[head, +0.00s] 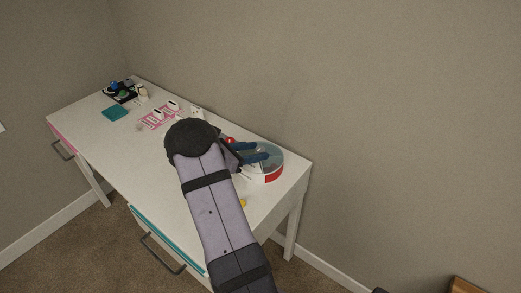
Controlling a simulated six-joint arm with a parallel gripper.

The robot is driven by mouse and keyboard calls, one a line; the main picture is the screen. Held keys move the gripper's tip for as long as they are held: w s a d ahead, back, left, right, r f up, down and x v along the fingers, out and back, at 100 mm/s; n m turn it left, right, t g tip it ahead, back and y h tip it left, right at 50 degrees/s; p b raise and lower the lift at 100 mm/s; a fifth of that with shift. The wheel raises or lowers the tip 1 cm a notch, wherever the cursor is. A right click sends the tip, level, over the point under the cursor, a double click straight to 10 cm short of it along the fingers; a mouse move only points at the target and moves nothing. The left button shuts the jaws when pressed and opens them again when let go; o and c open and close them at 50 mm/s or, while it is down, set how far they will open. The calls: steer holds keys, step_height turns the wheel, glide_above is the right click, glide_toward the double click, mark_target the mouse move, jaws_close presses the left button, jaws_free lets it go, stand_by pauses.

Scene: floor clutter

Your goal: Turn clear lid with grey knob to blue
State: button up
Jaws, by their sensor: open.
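A round, low dish with a clear lid (274,159) is on the right end of the white desk. A red section (273,177) shows on its near right side and a white rim runs below. My gripper (262,151) is over the lid, its two dark blue fingers apart and pointing right. Whether they touch the lid, I cannot tell. The grey knob cannot be made out; the fingers and arm cover part of the lid. No blue section of the dish can be told apart from the fingers.
The white desk (110,150) stands against the wall. A black tray (121,95), a teal box (115,114) and pink-and-white items (160,116) sit toward its far left. A small red object (230,140) is beside my gripper. A teal-edged drawer (165,243) juts out in front.

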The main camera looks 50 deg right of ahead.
steer(key=shift+x, duration=1.4)
jaws_close()
